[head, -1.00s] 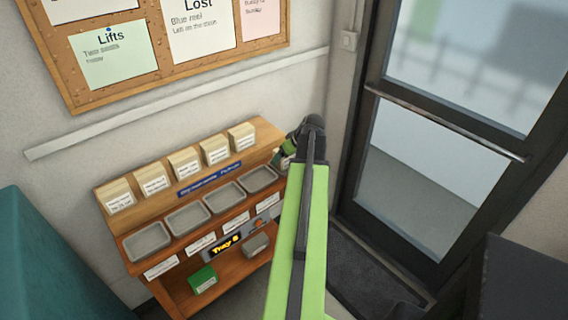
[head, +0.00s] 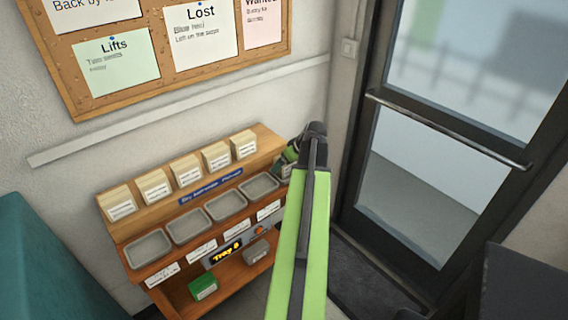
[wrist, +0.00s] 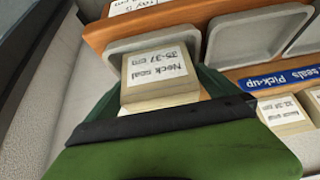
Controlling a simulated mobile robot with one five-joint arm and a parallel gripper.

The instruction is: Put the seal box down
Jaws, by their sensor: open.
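The seal box (wrist: 158,68), a small tan block with a white label reading "Neck seal 35-37 cm", is in the middle of the wrist view. My gripper (wrist: 155,88) is open, with a dark green finger on either side of the box. Behind the box is a grey tray (wrist: 124,44), partly covered by it. I cannot tell whether the box touches the tray floor. In the head view my gripper (head: 287,155) is at the right end of the wooden stand (head: 203,251), partly hidden by my arm, and I cannot make out this box there.
Similar tan boxes (head: 186,171) line the stand's upper ledge, above a row of grey trays (head: 187,225). A glass door (head: 430,190) is at right, a teal block (head: 35,265) at left.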

